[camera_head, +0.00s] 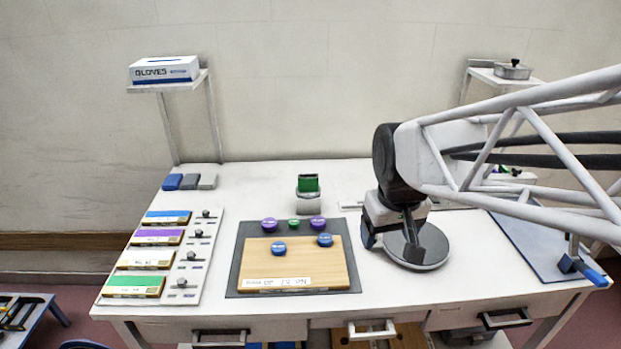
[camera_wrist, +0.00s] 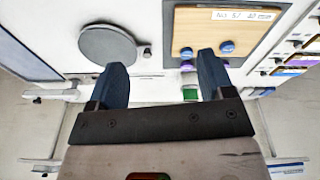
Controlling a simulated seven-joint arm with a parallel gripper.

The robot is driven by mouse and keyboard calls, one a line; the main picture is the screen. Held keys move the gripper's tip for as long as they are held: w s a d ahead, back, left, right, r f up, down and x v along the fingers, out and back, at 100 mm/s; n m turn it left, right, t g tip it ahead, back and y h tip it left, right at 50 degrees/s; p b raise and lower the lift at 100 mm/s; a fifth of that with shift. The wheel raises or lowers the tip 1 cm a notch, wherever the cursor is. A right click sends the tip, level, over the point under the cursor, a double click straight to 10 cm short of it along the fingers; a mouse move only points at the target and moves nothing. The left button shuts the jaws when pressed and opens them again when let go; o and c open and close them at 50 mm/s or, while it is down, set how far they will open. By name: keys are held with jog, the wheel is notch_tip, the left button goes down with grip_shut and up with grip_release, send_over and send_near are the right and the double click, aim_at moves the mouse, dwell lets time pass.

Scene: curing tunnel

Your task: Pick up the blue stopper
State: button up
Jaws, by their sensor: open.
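Two round blue stoppers sit on a wooden board. One blue stopper (camera_head: 278,247) is left of the board's middle and shows in the wrist view (camera_wrist: 227,47). The other blue stopper (camera_head: 325,240) is near the board's far right corner and shows in the wrist view (camera_wrist: 186,53), close to my right finger. The frames do not show which one is meant. My gripper (camera_head: 393,238) is right of the board, above the table near a grey disc. In the wrist view my gripper (camera_wrist: 160,62) has its fingers wide apart with nothing between them.
The wooden board (camera_head: 300,265) lies on a dark mat (camera_head: 233,275). Two purple stoppers (camera_head: 269,224) (camera_head: 317,223) and a green one (camera_head: 294,224) stand behind it. A green-topped block (camera_head: 308,192) is farther back. The round grey disc (camera_head: 418,255) is right. Coloured label strips (camera_head: 160,237) are left.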

jog(key=w+a+f+n, duration=0.1)
jog(key=w+a+f, duration=0.15)
jog(key=w, duration=0.35)
jog(key=w+a+f+n, duration=0.1)
jog(key=w+f, duration=0.2)
jog(key=w, duration=0.3)
jog(key=n+g, duration=0.2)
jog(key=n, duration=0.1)
send_near(324, 237)
jog(key=shift+s+f, duration=0.4)
jog(key=shift+s, duration=0.1)
jog(key=shift+w+a+f, duration=0.1)
jog(key=shift+w+f, duration=0.15)
jog(key=shift+f, duration=0.05)
jog(key=shift+f, duration=0.1)
jog(key=shift+f, duration=1.2)
jog(key=shift+f, duration=0.1)
jog(key=shift+f, duration=2.5)
